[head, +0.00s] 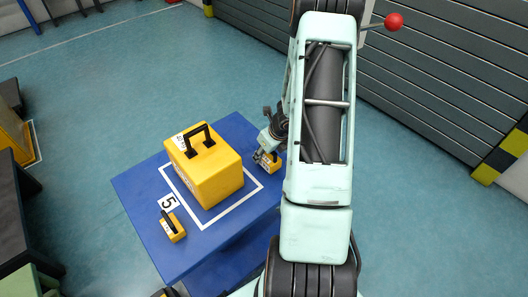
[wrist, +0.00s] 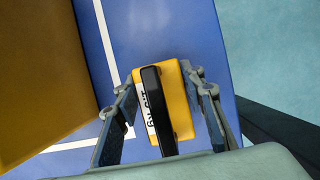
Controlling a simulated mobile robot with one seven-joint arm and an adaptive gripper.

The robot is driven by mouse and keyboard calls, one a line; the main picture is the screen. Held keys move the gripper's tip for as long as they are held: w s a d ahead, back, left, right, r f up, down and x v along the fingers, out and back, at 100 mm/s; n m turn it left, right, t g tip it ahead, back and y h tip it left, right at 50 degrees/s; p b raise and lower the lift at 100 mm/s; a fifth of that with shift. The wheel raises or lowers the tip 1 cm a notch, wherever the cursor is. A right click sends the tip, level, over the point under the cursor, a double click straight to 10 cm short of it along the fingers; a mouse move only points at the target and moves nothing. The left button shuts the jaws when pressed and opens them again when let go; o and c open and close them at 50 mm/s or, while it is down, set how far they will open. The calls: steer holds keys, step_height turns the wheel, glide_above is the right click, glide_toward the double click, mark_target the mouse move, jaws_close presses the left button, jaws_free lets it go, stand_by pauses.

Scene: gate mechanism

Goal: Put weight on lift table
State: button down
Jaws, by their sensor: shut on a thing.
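The blue lift table (head: 136,191) has a white square outline on top. A large yellow weight (head: 214,183) with a black handle stands inside that outline. A small yellow weight (head: 174,233) with a black handle is near the table's front left edge. My gripper (head: 265,157) is over the table's right side, shut on another small yellow weight (head: 274,167). In the wrist view this weight (wrist: 183,112) lies between my fingers, its black handle and printed label facing the camera. I cannot tell whether it touches the tabletop.
The large weight stands close to the left of my gripper, and its yellow side (wrist: 40,80) fills the wrist view's left. A lever with a red knob (head: 393,21) stands by the grey shutter (head: 445,75). Open floor surrounds the table's far side.

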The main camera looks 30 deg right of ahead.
step_height(320, 180, down, 2)
steer(key=shift+w+f+b, duration=0.1)
steer(key=shift+b, duration=0.45)
steer(key=c, duration=1.3)
jaws_free()
steer(key=shift+f, duration=0.1)
steer(key=shift+o, duration=0.2)
steer(key=p+v, duration=0.5)
steer(key=v, duration=0.7)
steer(key=shift+s, duration=0.2)
